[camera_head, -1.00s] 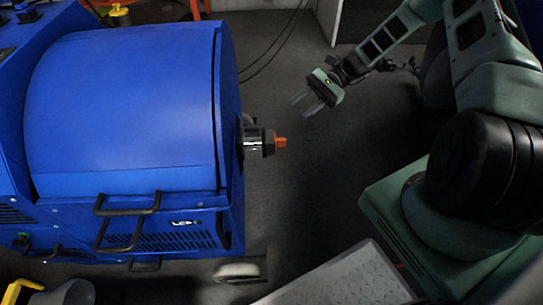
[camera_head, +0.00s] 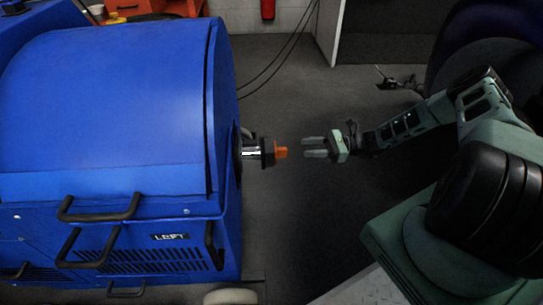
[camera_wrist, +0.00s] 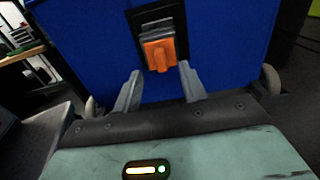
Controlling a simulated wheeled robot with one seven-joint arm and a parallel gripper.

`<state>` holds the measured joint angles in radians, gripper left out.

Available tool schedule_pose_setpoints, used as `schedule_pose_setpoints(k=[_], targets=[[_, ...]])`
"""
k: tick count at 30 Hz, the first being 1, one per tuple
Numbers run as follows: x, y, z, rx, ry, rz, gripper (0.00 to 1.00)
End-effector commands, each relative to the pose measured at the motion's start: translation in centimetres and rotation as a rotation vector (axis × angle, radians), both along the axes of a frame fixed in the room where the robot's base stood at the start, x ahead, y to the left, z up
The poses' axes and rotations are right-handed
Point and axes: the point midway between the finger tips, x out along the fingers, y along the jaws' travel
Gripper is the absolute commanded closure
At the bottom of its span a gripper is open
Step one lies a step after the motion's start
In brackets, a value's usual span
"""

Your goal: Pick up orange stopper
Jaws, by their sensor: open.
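The orange stopper (camera_head: 281,152) sits on the end of a dark and silver hub shaft that sticks out from the side of the blue machine (camera_head: 110,110). My gripper (camera_head: 304,148) is open and empty, just right of the stopper, with its fingers pointing left at it and a small gap between. In the wrist view the orange stopper (camera_wrist: 159,54) shows ahead, above and between my two spread fingertips (camera_wrist: 161,80). The gripper is not touching it.
Black handles (camera_head: 98,207) stick out from the machine's lower front. A red-orange cabinet (camera_head: 150,10) stands at the back, and dark cables (camera_head: 285,55) hang to the floor. The dark floor (camera_head: 290,220) around my gripper is clear.

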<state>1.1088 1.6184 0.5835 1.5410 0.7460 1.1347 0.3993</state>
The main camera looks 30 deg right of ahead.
Motion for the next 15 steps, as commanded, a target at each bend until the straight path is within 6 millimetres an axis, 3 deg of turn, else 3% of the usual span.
schedule_pose_setpoints(k=[3,11,15], targets=[[0.7,1.8,-0.2,0.0,0.0,0.002,0.58],[1.4,3.5,-0.2,0.0,0.0,0.002,0.58],[2.1,5.5,-0.3,0.001,0.0,0.002,0.58]])
